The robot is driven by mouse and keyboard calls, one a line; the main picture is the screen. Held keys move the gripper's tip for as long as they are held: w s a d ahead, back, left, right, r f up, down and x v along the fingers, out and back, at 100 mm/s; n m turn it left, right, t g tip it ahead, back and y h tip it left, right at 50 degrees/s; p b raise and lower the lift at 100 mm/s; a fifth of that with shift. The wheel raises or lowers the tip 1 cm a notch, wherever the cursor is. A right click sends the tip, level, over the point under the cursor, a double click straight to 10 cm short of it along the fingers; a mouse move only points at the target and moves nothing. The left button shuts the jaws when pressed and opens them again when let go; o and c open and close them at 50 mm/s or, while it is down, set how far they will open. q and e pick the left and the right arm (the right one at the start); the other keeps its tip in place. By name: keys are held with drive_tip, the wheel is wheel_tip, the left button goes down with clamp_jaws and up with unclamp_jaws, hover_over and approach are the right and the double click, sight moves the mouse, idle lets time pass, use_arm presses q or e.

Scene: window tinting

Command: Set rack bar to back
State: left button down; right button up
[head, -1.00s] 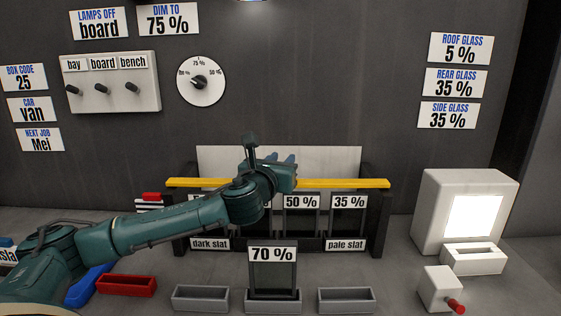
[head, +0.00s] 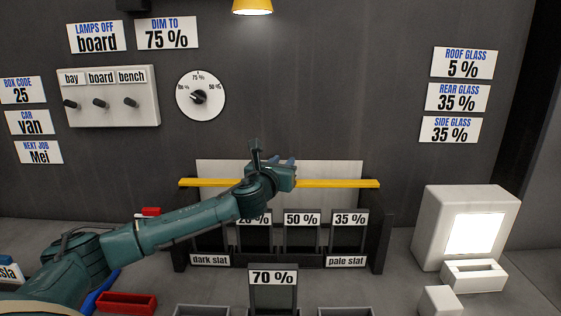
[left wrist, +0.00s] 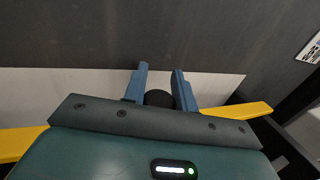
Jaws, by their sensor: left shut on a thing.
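The yellow rack bar (head: 335,183) lies level across the top of the dark rack (head: 380,225), in front of a white panel (head: 335,170). My left gripper (head: 284,161) is at the middle of the bar, and its wrist hides that stretch. In the left wrist view, the blue fingers of my left gripper (left wrist: 160,70) are shut on a dark round knob (left wrist: 159,98) between them. The yellow bar (left wrist: 240,111) shows on both sides of the gripper there. The knob is hidden in the head view. My right gripper is not in view.
The rack holds film slats labelled 50 % (head: 302,235) and 35 % (head: 348,235). A 70 % slat (head: 273,285) stands in front. A white light box (head: 460,215) is at right. A red tray (head: 126,304) is at lower left.

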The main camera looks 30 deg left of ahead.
use_arm(q)
drive_tip(key=shift+a+r, duration=0.2)
drive_tip(key=c, duration=1.6)
unclamp_jaws()
drive_tip(key=o, duration=0.3)
drive_tip(key=shift+w+f, duration=0.1)
drive_tip(key=shift+w, duration=0.05)
drive_tip(key=shift+o, duration=0.9)
drive_tip(key=b+v, duration=0.1)
drive_tip(key=v, duration=1.1)
drive_tip(key=shift+d, duration=0.1)
drive_tip(key=shift+s+d+b, duration=0.15)
drive_tip(key=shift+s+b, duration=0.15)
drive_tip(key=shift+s, duration=0.3)
